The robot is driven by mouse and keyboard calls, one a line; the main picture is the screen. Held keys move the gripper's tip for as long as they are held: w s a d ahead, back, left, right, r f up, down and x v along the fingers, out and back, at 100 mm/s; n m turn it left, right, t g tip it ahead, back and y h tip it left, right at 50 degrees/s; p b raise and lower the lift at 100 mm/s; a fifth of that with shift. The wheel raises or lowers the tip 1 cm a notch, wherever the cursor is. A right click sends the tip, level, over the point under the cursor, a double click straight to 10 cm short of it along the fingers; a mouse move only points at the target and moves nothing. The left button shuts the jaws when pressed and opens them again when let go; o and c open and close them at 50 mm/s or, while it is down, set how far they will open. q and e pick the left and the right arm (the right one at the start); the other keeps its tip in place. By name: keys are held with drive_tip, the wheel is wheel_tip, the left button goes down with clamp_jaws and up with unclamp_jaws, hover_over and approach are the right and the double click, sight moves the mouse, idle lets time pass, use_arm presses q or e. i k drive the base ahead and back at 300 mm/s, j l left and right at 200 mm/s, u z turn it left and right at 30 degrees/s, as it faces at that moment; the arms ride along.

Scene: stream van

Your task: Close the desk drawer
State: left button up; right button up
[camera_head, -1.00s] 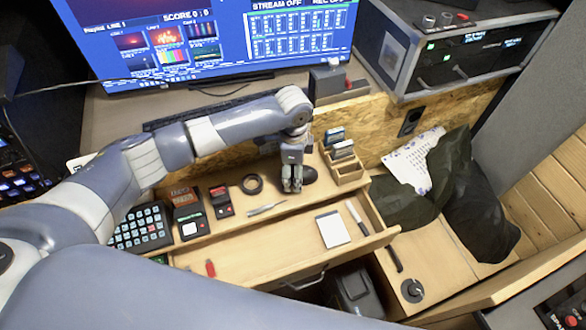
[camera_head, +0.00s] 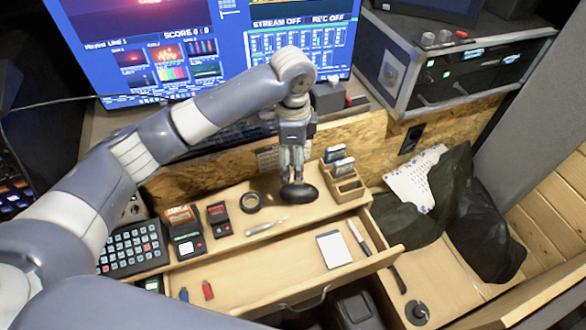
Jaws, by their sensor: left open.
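The desk drawer (camera_head: 268,283) is pulled open below the desk top. A white notepad (camera_head: 334,249), a marker-like item (camera_head: 358,236) and a small red item (camera_head: 207,290) lie inside it. The drawer's handle (camera_head: 306,300) is on its front, near the bottom of the picture. My left gripper (camera_head: 291,172) points down above the desk top, over a black computer mouse (camera_head: 299,193), behind the drawer. Its fingers are close together in the picture and hold nothing that I can see. My right gripper is not in view.
On the desk stand a keypad (camera_head: 131,249), small devices (camera_head: 184,229), a tape roll (camera_head: 250,202) and a wooden organizer (camera_head: 345,185). A monitor (camera_head: 205,50) stands behind. A dark bag (camera_head: 470,215) lies right of the drawer, and a dark bin (camera_head: 355,310) stands below it.

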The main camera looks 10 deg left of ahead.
sight(249, 282)
drive_tip(key=k, duration=1.5)
